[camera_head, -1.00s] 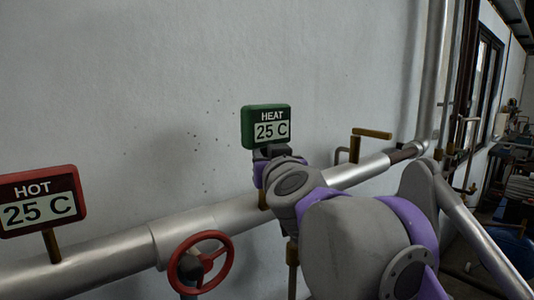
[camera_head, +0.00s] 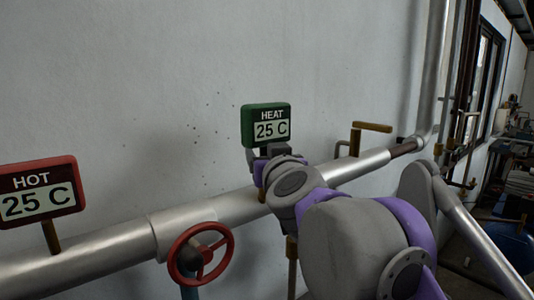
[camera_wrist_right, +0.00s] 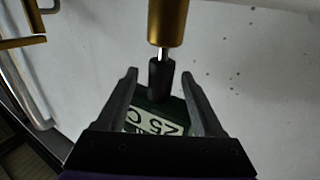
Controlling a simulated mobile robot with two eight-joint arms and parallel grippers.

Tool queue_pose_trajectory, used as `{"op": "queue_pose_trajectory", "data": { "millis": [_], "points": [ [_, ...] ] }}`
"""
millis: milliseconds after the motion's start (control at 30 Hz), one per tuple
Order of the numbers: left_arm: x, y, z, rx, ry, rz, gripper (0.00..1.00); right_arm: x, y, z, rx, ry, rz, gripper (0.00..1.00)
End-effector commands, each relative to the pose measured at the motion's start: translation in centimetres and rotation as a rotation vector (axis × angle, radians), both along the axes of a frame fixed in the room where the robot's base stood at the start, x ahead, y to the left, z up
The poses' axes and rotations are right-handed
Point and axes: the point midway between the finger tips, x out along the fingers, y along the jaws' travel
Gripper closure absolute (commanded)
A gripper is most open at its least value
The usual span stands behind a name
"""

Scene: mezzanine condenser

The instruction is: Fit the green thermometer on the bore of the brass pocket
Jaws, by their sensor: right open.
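The green thermometer (camera_head: 265,126), reading HEAT 25 C, stands upright above the pipe in the head view. In the right wrist view its dark neck (camera_wrist_right: 160,80) lines up with the brass pocket (camera_wrist_right: 168,22). A short length of bright stem shows between neck and pocket, and its end runs to the pocket's mouth. How deep it sits in the bore is hidden. My right gripper (camera_wrist_right: 158,92) is open, with one finger on each side of the neck and gaps on both sides. It hides most of the pocket in the head view. My left gripper is not in view.
The silver pipe (camera_head: 115,250) runs along the wall. A red HOT thermometer (camera_head: 40,190) stands on it at left. A red handwheel (camera_head: 201,252) sits in front, and a brass lever handle (camera_head: 371,127) stands right of my gripper. The wall above is clear.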

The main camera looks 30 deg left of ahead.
Motion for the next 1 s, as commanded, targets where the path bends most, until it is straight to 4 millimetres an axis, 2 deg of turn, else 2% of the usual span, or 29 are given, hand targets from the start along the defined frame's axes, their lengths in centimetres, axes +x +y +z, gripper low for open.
{"op": "queue_pose_trajectory", "data": {
  "millis": [167,600,800,1000],
  "points": [
    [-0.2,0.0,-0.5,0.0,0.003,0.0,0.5,-1.1,-0.9,-0.1,0.001,0.001,0.0,0.31],
    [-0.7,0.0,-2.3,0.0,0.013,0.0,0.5,-7.0,-6.0,-0.1,0.001,0.001,0.0,0.31],
    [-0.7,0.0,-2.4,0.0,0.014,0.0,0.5,-8.1,-7.0,0.0,0.0,0.0,0.0,0.31],
    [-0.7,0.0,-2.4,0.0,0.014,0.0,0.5,-8.2,-7.1,0.0,0.0,0.0,0.0,0.31]
  ]
}}
